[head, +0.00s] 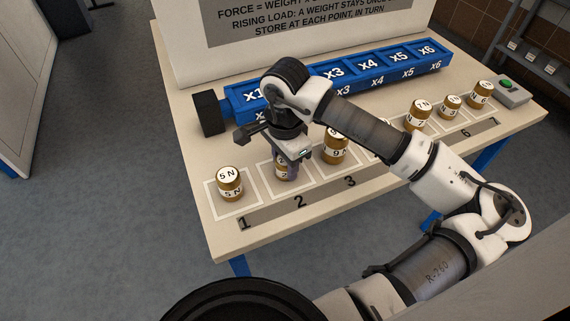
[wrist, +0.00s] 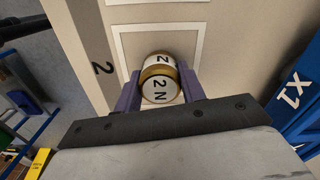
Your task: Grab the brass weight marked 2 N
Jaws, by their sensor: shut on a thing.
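The brass weight marked 2 N (wrist: 160,86) sits between my gripper's two fingers in the wrist view, with its white label facing the camera. In the head view the weight (head: 281,172) is partly hidden by my gripper (head: 287,170), at the square numbered 2. My gripper (wrist: 160,90) is shut on the weight, one finger on each side. The weight is at its white-outlined square; I cannot tell whether it touches the table.
A 5 N weight (head: 230,183) stands on square 1 to the left. Another weight (head: 336,148) stands on square 3, and several more stand farther right. The blue rack (head: 380,72) with x-marked compartments lies behind. A box with a green button (head: 508,90) is at the right end.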

